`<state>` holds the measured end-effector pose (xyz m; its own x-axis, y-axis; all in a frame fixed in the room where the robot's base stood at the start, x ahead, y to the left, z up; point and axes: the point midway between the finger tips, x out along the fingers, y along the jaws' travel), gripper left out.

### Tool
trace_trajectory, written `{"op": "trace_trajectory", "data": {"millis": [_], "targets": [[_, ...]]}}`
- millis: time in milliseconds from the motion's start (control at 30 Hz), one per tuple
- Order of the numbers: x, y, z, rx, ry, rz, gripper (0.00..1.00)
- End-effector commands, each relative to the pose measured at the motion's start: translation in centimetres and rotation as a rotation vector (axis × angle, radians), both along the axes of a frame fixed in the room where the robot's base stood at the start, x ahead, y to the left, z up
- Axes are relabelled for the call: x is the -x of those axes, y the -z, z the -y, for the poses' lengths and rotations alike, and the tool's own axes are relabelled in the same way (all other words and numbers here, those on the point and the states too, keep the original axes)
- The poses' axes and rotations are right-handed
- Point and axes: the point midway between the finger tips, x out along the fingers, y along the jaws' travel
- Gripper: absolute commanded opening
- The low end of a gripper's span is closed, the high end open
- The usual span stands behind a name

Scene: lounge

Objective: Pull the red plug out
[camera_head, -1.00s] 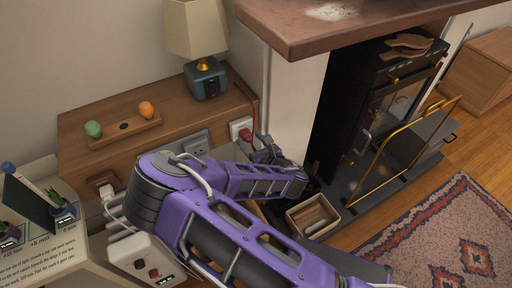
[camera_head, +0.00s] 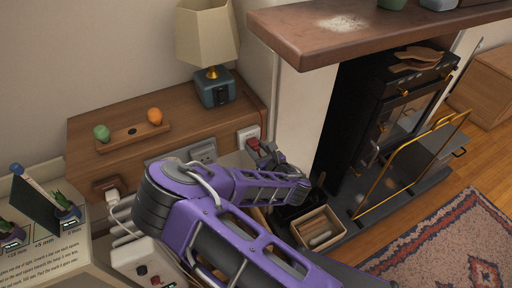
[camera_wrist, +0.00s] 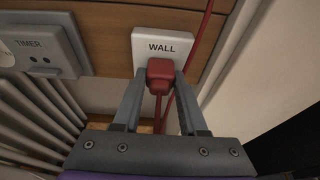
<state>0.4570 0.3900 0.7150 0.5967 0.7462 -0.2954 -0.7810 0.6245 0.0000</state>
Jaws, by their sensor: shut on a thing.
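The red plug (camera_wrist: 161,72) is at the lower part of the white wall socket plate (camera_wrist: 168,46) marked WALL in the wrist view. My gripper (camera_wrist: 163,80) is shut on it, one finger on each side. A red cord hangs down from the plug between the fingers. In the head view, the red plug (camera_head: 253,144) shows at the lower right of the socket plate (camera_head: 246,133), with my gripper (camera_head: 262,150) right beside it. I cannot tell whether its pins are in the socket, as its body covers the holes.
A grey timer socket (camera_wrist: 43,45) is left of the wall socket. Above stands a wooden cabinet top (camera_head: 130,115) with a lamp (camera_head: 213,85). A box (camera_head: 317,232) and the black stove (camera_head: 372,125) are to the right. A red cord runs beside the socket.

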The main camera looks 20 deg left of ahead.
Motion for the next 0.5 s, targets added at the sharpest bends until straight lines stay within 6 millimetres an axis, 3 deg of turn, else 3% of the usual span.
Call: {"op": "trace_trajectory", "data": {"millis": [500], "targets": [[0.9,0.0,1.1,0.001,0.001,0.0,0.0]]}}
